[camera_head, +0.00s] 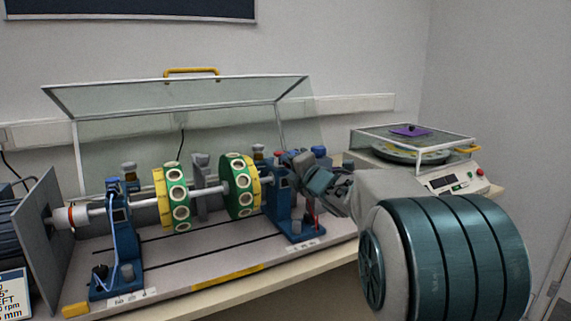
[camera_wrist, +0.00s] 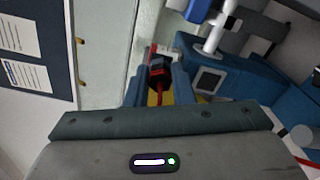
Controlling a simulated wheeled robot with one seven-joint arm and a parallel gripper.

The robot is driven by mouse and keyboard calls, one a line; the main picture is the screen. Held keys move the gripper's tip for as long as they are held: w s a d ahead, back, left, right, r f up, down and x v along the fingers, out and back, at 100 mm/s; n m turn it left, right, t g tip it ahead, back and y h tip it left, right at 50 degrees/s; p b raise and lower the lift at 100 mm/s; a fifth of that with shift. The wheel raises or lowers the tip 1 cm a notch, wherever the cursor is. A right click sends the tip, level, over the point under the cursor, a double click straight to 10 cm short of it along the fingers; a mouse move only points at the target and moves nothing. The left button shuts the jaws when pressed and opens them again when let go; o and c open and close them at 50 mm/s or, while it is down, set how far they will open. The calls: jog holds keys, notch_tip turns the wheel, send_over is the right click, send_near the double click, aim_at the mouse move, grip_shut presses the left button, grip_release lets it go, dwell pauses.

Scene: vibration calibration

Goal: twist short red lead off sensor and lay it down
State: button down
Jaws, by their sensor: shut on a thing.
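In the wrist view, a short red lead (camera_wrist: 162,94) with a dark connector end (camera_wrist: 158,72) shows between the two blue-grey fingers. My gripper (camera_wrist: 158,88) is shut on this connector end. In the head view, my gripper (camera_head: 293,163) is at the top of the right blue bearing stand (camera_head: 285,212), where the sensor would be hidden behind the fingers. A bit of red lead (camera_head: 316,222) hangs beside that stand. I cannot tell whether the connector is still joined to the sensor.
The rotor shaft (camera_head: 205,193) carries two green and yellow discs (camera_head: 242,188) left of my gripper. A clear guard lid (camera_head: 180,93) stands open behind. A balancing machine (camera_head: 420,160) with a clear cover stands at the right.

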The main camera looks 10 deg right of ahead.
jog(key=shift+s+f, duration=0.1)
jog(key=shift+f, duration=0.05)
jog(key=shift+s, duration=0.15)
jog(key=shift+s+d+b, duration=0.2)
jog(key=shift+s+b, duration=0.15)
jog(key=shift+b, duration=0.15)
dwell(0.4)
jog(key=b+v, duration=0.1)
jog(key=v, duration=0.2)
jog(key=shift+s, duration=0.1)
dwell(0.4)
jog(key=shift+d+r+p, duration=0.15)
jog(key=shift+r+p, duration=0.1)
jog(key=shift+p, duration=0.35)
jog(key=w+d+f+m+g+h+p, duration=0.3)
jog(key=d+f+m+g+h+p, duration=0.2)
jog(key=p, duration=2.7)
jog(key=d+m+g, duration=0.1)
jog(key=m+g, duration=0.1)
jog(key=g, duration=0.1)
jog(key=shift+d+h, duration=0.3)
jog(key=shift+h, duration=0.1)
